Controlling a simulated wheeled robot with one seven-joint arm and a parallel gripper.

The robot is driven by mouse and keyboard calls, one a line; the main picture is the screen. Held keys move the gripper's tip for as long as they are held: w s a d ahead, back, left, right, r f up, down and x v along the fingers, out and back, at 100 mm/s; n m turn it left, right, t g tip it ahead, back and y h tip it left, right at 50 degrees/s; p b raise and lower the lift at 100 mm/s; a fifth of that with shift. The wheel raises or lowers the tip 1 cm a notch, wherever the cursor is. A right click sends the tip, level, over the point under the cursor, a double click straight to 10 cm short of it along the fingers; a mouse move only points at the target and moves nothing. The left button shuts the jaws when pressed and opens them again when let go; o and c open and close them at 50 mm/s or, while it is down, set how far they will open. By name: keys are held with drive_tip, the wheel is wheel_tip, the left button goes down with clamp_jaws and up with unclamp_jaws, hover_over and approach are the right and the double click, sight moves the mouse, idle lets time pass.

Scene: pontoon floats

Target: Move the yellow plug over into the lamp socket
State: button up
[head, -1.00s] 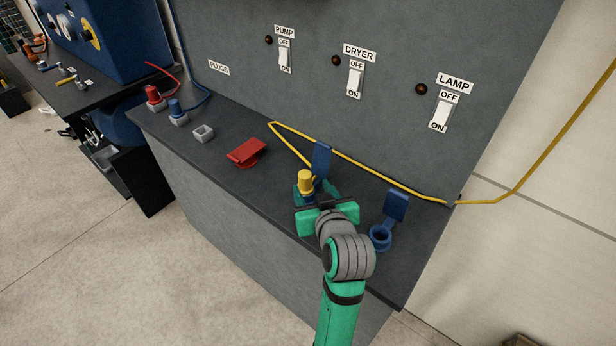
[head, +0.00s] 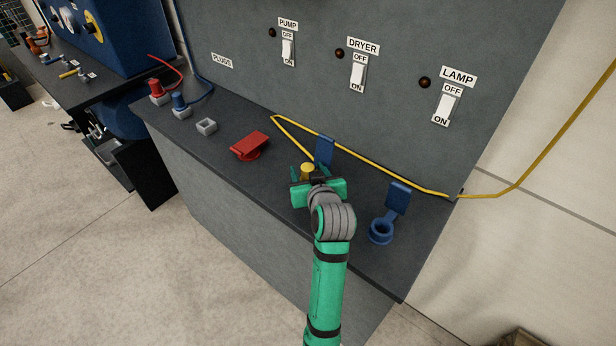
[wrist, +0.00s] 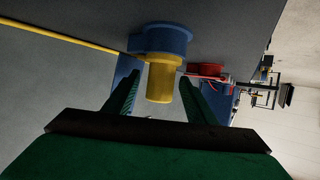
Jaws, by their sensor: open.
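The yellow plug (head: 307,168) sits upright in a blue socket with its lid raised (head: 325,151), below the DRYER switch. In the wrist view the yellow plug (wrist: 160,84) stands out of the blue socket collar (wrist: 163,40). My gripper (head: 309,175) is at the plug in the head view, hiding its lower part. In the wrist view my gripper (wrist: 160,90) is open, with one finger on each side of the plug and gaps showing. The lamp socket (head: 381,231) is a blue ring, empty, with its lid raised, to the right on the counter below the LAMP switch.
A yellow cable (head: 370,168) runs along the counter's back to the right wall. A red lidded socket (head: 249,146) and a small grey holder (head: 206,126) are to the left, then a blue plug (head: 180,105) and a red plug (head: 157,92). The counter between plug and lamp socket is mostly clear.

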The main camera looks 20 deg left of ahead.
drive_tip(key=c, duration=1.2)
drive_tip(key=shift+r, duration=0.15)
